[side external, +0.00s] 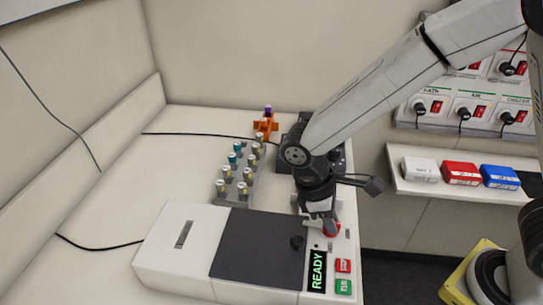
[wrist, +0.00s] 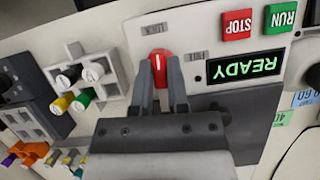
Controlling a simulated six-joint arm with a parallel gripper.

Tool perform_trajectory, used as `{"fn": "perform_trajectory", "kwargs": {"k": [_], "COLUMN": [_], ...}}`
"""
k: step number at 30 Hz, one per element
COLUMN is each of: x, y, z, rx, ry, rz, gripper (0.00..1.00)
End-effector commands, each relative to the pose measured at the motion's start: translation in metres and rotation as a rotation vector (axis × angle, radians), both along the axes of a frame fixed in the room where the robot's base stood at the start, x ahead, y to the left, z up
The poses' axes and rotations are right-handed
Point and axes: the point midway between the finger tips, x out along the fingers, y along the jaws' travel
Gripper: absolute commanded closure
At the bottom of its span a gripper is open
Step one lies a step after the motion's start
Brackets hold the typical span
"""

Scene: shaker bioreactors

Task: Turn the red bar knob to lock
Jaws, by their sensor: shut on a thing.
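The red bar knob (wrist: 160,58) sits on the white panel of the machine (side external: 180,235), near a green-lettered READY display (side external: 317,270). My gripper (wrist: 168,75) points down at the panel and is shut on the knob, one finger on each side. A white mark shows on the knob's face. Small labels lie beside the knob in the wrist view; their text is too small to read surely.
Red STOP (side external: 343,266) and green RUN (side external: 343,287) buttons sit beside the display. A dark lid (side external: 262,245) with a small black knob covers the machine's middle. A rack of vials (side external: 236,178) stands behind. A shelf at right holds white, red and blue boxes (side external: 461,173).

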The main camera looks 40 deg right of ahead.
Motion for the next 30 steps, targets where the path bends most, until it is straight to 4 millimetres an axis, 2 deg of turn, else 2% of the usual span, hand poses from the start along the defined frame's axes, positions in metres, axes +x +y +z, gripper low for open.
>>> {"fn": "perform_trajectory", "kwargs": {"k": [7,21,22,24,25,30], "x": [0.0006,0.0007,0.0007,0.0006,0.0005,0.0001], "y": [0.0008,0.0007,0.0007,0.0008,0.0007,0.0005], "z": [0.0012,0.0012,0.0011,0.0010,0.0010,0.0005], "rx": [0.002,0.001,0.001,0.002,0.002,0.001], "ry": [-0.004,-0.004,-0.004,-0.004,-0.004,-0.002], "rz": [0.087,0.103,0.103,0.102,0.101,0.100], "gripper": [1.00,1.00,0.71,0.49,0.46,0.46]}}
